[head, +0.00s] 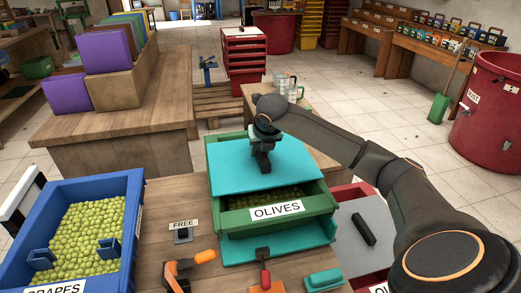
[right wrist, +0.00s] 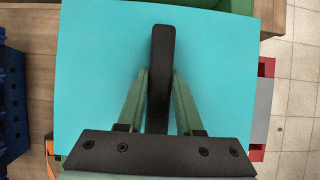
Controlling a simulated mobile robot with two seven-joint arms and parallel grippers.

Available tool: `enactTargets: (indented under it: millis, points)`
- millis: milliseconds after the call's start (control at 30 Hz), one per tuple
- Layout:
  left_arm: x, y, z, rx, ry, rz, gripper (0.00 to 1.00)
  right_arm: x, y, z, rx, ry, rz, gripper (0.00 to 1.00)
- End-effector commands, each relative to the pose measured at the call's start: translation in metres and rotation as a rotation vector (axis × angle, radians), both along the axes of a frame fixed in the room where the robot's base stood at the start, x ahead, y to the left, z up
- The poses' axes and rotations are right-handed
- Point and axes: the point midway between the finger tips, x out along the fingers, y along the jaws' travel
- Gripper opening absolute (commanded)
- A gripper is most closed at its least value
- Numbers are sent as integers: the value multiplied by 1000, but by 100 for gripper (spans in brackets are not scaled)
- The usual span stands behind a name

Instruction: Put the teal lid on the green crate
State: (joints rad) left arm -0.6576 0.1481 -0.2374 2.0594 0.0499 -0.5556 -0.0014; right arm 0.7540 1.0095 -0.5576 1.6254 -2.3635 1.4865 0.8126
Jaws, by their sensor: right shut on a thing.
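The teal lid (head: 235,170) is a flat panel with a dark bar handle (right wrist: 162,50). My right gripper (head: 262,152) is shut on that handle, with a finger on each side of it in the right wrist view (right wrist: 158,100). The green crate (head: 325,201), labelled OLIVES, holds green olives (head: 265,199). The lid is over the crate's back part and looks raised above it. Olives show below its front edge, and the lid hides the rest of the crate's inside. My left gripper is not in view.
A blue crate (head: 134,192) of grapes stands at the left. A FREE sign (head: 184,224), an orange-handled tool (head: 190,263) and a small teal piece (head: 324,280) lie in front. A grey panel with a dark bar (head: 363,229) is at the right.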

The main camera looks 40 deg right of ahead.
Motion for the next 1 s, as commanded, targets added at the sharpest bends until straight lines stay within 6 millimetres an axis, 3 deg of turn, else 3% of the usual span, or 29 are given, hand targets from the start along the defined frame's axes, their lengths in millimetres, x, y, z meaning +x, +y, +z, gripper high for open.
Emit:
enactTargets:
  millis: [867,900,1000]
  points:
    - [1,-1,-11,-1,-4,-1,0,0,0,-16,-1,-2,-1,0]
    - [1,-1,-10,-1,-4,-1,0,0,0,-14,0,-2,0,38]
    - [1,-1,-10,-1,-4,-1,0,0,0,-14,-1,-2,-1,49]
